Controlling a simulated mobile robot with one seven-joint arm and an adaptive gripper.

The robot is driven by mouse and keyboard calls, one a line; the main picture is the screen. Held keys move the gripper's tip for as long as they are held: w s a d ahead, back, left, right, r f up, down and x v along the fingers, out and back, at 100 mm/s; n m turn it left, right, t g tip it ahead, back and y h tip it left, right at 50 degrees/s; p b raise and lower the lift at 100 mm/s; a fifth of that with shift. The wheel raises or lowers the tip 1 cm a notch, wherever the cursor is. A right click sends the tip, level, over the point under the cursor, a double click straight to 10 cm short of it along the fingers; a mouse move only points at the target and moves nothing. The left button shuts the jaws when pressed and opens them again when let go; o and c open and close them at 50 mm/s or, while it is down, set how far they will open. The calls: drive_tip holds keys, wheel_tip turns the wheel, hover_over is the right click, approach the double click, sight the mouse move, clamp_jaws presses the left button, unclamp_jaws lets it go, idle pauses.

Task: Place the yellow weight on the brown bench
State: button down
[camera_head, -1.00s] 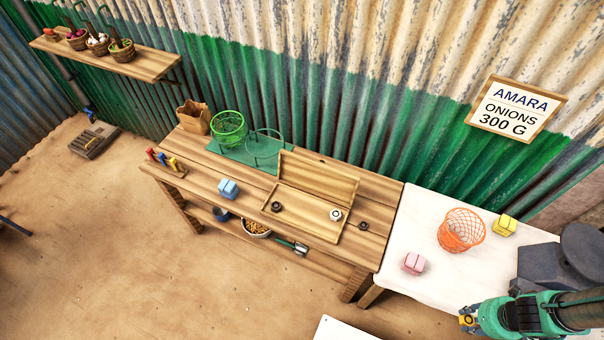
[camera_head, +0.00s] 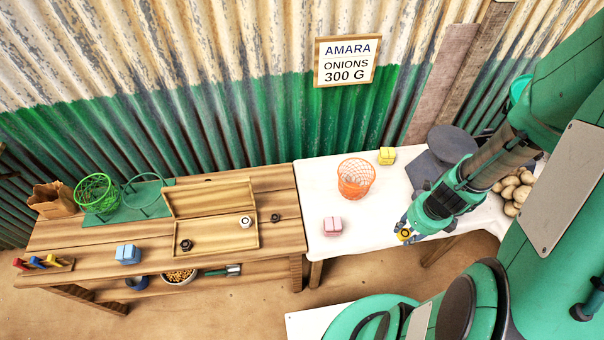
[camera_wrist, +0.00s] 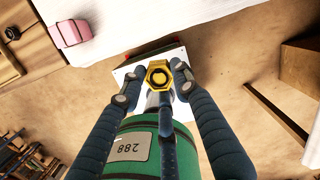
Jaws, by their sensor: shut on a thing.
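My gripper (camera_head: 404,229) is at the front edge of the white table, to the right of the pink block. It is shut on the yellow weight (camera_head: 404,235), a small hexagonal piece with a dark centre. In the wrist view the yellow weight (camera_wrist: 158,75) sits between the fingertips (camera_wrist: 157,82), held above the ground beyond the table's edge. The brown bench (camera_head: 285,237) stands to the left, joined to the white table, with clear wood around its right end.
The bench holds a wooden tray (camera_head: 215,238) with a dark nut and a silver one, a dark nut (camera_head: 275,217) and a blue block (camera_head: 128,254).

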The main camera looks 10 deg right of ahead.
drive_tip(key=w+a+n, duration=0.1)
drive_tip(key=w+a, duration=0.3)
drive_tip(key=w, duration=0.4)
drive_tip(key=w+a+r+n, duration=0.1)
drive_tip(key=w+a, duration=0.3)
drive_tip(key=w, duration=0.5)
drive_tip(key=w+a+n, duration=0.2)
drive_tip(key=w+a, duration=0.2)
drive_tip(key=w, duration=0.4)
drive_tip(key=shift+w+a+r+n+p, duration=0.3)
drive_tip(key=shift+w+a, duration=0.05)
drive_tip(key=shift+w, duration=0.05)
drive_tip(key=w+a+n, duration=0.2)
drive_tip(key=w+a, duration=0.5)
drive_tip(key=a, duration=0.7)
drive_tip(key=w+a+n, duration=0.2)
drive_tip(key=w+a, duration=0.5)
drive_tip(key=a, duration=0.6)
drive_tip(key=w+a+n, duration=0.1)
drive_tip(key=a+n, duration=0.1)
drive_tip(key=a, duration=1.5)
drive_tip(key=n+g+p, duration=0.1)
drive_tip(key=n+p, duration=0.1)
drive_tip(key=n, duration=0.3)
hover_over(119, 235)
wheel_tip(119, 235, down, 6)
drive_tip(key=shift+w+f+y, duration=0.1)
drive_tip(key=shift+f+y, duration=0.2)
drive_tip(key=shift+y, duration=0.1)
drive_tip(key=shift+f, duration=0.1)
